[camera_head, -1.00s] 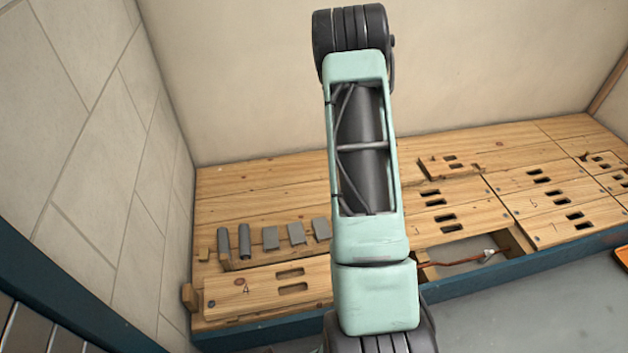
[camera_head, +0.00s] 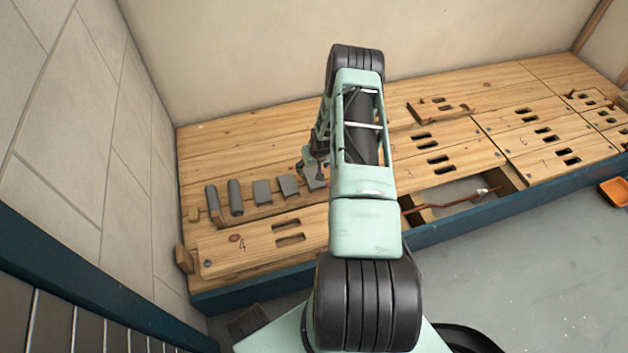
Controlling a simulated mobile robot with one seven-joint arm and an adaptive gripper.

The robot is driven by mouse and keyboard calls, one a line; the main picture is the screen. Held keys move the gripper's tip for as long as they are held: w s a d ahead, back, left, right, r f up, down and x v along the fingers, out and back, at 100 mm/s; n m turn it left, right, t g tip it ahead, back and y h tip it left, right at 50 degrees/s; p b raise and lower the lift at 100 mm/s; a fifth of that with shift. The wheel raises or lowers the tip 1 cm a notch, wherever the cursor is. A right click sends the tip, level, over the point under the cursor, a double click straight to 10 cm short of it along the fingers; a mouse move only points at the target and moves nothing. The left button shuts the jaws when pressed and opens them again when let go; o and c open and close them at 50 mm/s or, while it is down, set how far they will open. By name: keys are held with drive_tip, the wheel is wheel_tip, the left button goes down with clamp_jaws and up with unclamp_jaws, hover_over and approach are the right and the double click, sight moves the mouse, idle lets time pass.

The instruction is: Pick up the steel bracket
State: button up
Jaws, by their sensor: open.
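Several grey metal pieces stand in a row on the wooden bench, at the left of the head view. I cannot tell for sure which is the steel bracket; the rightmost grey piece (camera_head: 314,184) is a flat plate, partly covered by my gripper. My gripper (camera_head: 313,170) is at the left side of my arm, small and partly hidden. It is open and over or beside that rightmost piece; contact cannot be made out. A second flat piece (camera_head: 288,185) stands just left of it.
The wooden bench (camera_head: 230,150) runs along the back wall, with slotted panels (camera_head: 440,160) on it. An opening at its front holds a copper pipe (camera_head: 455,201). A tiled wall (camera_head: 70,130) closes the left side. An orange tray (camera_head: 615,192) lies on the floor at right.

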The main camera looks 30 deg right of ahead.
sight(312, 172)
drive_tip(key=b+x, duration=0.2)
drive_tip(key=x, duration=0.3)
drive_tip(key=shift+s, duration=0.1)
drive_tip(key=shift+c, duration=0.3)
drive_tip(key=shift+d, duration=0.1)
drive_tip(key=c, duration=1.3)
